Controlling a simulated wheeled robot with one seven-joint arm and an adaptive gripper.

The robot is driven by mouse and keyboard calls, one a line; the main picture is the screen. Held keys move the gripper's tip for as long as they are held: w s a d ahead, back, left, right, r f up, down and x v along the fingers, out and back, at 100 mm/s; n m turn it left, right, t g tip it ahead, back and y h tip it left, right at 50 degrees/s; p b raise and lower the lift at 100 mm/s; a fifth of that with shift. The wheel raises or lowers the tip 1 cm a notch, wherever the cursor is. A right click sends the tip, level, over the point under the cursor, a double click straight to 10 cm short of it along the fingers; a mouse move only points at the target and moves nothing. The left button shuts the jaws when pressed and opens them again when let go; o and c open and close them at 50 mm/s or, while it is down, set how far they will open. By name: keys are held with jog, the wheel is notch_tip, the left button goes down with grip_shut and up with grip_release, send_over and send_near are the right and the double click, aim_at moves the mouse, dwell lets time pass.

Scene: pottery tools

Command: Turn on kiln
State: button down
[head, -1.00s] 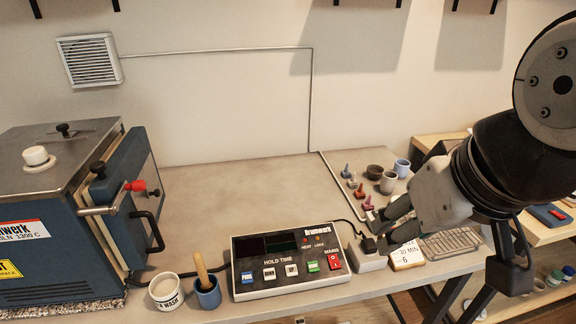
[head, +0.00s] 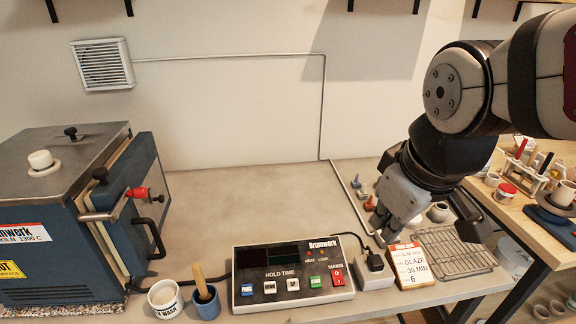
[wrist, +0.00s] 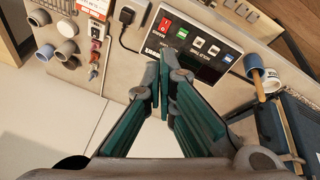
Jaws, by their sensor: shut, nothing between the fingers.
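The blue kiln (head: 60,220) stands at the left of the bench with its door at its right side. The control box (head: 292,270) lies in front of it, with dark displays, a row of coloured buttons and a red MAINS switch (head: 338,277) at its right end. In the wrist view the box (wrist: 200,45) and red switch (wrist: 164,26) lie beyond the fingertips. My gripper (head: 380,236) is shut and empty, above the bench behind and right of the box. It touches neither box nor switch; its fingers also show in the wrist view (wrist: 163,62).
A white cup (head: 165,299) and a blue mortar (head: 206,302) stand left of the box. The bench middle is clear.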

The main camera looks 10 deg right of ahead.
jog(key=w+f+n+g, duration=0.2)
jog(key=w+f+n, duration=0.3)
jog(key=f+n, duration=0.1)
jog(key=n+g+p, duration=0.1)
jog(key=n, duration=0.6)
send_over(339, 284)
jog(key=s, duration=0.2)
notch_tip(339, 284, down, 9)
jog(key=shift+r, duration=0.2)
jog(key=shift+s, duration=0.1)
jog(key=f, duration=0.4)
jog(key=w+f, duration=0.1)
jog(key=f, duration=0.9)
jog(key=shift+w+d, duration=0.1)
jog(key=shift+w, duration=0.25)
jog(key=shift+w, duration=0.1)
